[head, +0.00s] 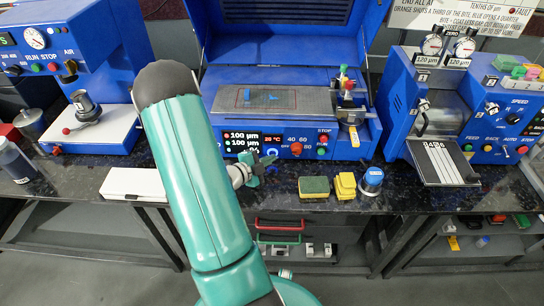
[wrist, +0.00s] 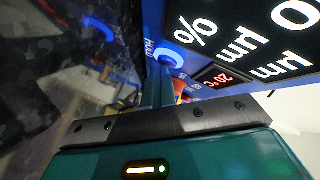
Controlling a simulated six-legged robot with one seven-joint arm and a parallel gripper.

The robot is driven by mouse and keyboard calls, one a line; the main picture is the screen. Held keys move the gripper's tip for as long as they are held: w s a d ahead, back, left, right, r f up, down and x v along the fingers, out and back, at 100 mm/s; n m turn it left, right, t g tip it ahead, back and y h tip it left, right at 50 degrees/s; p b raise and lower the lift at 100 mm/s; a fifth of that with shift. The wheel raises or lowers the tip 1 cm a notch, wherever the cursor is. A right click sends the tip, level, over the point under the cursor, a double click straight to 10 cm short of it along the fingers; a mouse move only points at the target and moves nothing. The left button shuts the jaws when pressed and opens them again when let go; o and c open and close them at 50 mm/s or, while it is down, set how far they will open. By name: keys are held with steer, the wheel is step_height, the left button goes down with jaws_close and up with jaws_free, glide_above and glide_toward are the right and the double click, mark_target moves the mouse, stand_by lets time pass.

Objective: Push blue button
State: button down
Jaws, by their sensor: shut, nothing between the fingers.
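The blue button (head: 272,152) is a lit blue ring low on the front panel of the middle blue machine, right of the black readout. My gripper (head: 265,164) is shut and empty, close in front of the panel, beside and slightly below the button. In the wrist view my gripper (wrist: 160,75) points toward the ring; I cannot tell whether it touches.
A black readout (head: 241,142) with white figures lies left of the button. A red knob (head: 297,148) and a green button (head: 321,150) lie right. A sponge (head: 314,186), yellow blocks (head: 345,186) and a blue-topped can (head: 371,180) stand on the dark counter.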

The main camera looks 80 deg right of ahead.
steer(key=shift+a+r, duration=0.1)
steer(key=shift+a, duration=0.2)
steer(key=shift+s+a, duration=0.25)
steer(key=shift+a, duration=0.75)
steer(key=shift+s+a, duration=0.2)
steer(key=shift+a, duration=0.8)
steer(key=shift+s+a, duration=0.25)
steer(key=shift+a, duration=0.75)
